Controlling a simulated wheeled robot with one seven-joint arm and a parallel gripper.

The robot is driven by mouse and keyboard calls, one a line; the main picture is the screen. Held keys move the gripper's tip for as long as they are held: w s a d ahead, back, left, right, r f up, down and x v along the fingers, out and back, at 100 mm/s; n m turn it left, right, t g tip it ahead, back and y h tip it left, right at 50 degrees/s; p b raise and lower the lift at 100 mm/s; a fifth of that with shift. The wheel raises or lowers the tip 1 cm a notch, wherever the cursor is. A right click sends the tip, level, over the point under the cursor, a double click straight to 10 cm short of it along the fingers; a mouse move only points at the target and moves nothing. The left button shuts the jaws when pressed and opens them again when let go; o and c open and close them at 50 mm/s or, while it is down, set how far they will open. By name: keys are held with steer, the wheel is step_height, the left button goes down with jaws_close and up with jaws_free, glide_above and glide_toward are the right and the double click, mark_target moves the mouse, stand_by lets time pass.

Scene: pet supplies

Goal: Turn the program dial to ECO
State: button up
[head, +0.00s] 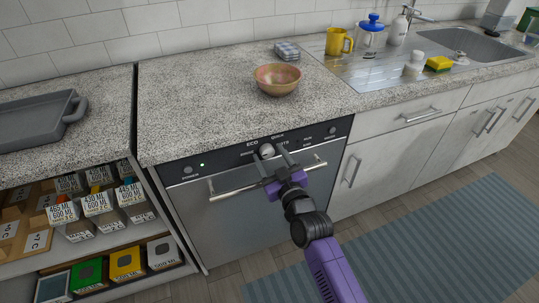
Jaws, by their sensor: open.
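The program dial (267,150) is a round, light grey knob on the dark control strip of the dishwasher (235,226). The ECO label (252,144) is printed in white to the upper left of the dial. My gripper (269,155) is open, with its two fingers reaching up to the strip, one on each side of the dial. I cannot tell whether the fingers touch the knob. The dial's pointer is too small to make out, and its lower part is close to the fingers.
A long handle (232,190) crosses the dishwasher front just below the strip, near my gripper. A bowl (278,79) stands on the speckled counter (195,100) above. An open shelf with labelled boxes (95,203) is at left. A blue striped rug (420,245) covers the floor at right.

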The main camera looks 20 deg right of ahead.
steer(key=shift+w, duration=0.4)
jaws_close()
steer(key=shift+m, duration=0.4)
steer(key=m, duration=0.4)
steer(key=shift+m+p, duration=0.3)
steer(key=shift+m, duration=0.1)
steer(key=m, duration=0.6)
steer(key=shift+d+p, duration=0.1)
steer(key=shift+p, duration=0.2)
